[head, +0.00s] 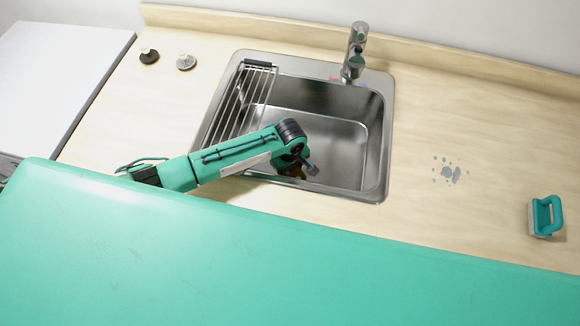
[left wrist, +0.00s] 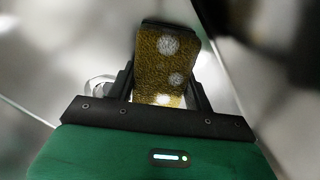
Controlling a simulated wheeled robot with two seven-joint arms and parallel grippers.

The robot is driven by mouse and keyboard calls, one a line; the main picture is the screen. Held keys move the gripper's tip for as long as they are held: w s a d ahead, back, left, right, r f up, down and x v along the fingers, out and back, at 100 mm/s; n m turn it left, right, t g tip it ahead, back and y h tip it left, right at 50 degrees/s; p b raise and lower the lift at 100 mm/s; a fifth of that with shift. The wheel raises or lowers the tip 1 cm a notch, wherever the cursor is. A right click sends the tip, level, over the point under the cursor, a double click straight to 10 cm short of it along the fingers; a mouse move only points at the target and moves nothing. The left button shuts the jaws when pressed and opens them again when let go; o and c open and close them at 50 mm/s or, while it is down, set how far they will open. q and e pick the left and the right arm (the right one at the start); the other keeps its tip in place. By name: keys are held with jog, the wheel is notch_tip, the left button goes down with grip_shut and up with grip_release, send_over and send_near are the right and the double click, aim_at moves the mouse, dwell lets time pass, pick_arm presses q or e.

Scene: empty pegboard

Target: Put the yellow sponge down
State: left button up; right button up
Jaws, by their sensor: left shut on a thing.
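The yellow sponge (left wrist: 167,62) shows in the left wrist view as a dark yellow, rough block with pale, foam-like spots. It stands between the two dark fingers of my left gripper (left wrist: 163,88), which is shut on it. In the head view my left gripper (head: 297,170) points down into the steel sink (head: 335,105), near its front side. Only a small brownish bit of the sponge shows there below the wrist. I cannot tell whether the sponge touches the sink floor. My right gripper is in neither view.
A wire drying rack (head: 240,100) covers the sink's left side. A faucet (head: 355,50) stands at its back. A teal-handled brush (head: 545,216) and a grey stain (head: 447,170) are on the right counter. Two small knobs (head: 149,55) (head: 185,61) are at the left.

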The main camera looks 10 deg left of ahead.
pick_arm(q)
jog(key=shift+f, duration=0.15)
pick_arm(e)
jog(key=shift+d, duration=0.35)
pick_arm(q)
jog(key=o, duration=0.9)
jog(key=shift+o, duration=0.2)
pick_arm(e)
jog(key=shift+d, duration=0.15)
pick_arm(q)
notch_tip(320, 180, up, 12)
jog(key=b, duration=0.1)
jog(key=shift+r+b, duration=0.2)
jog(key=shift+b, duration=0.1)
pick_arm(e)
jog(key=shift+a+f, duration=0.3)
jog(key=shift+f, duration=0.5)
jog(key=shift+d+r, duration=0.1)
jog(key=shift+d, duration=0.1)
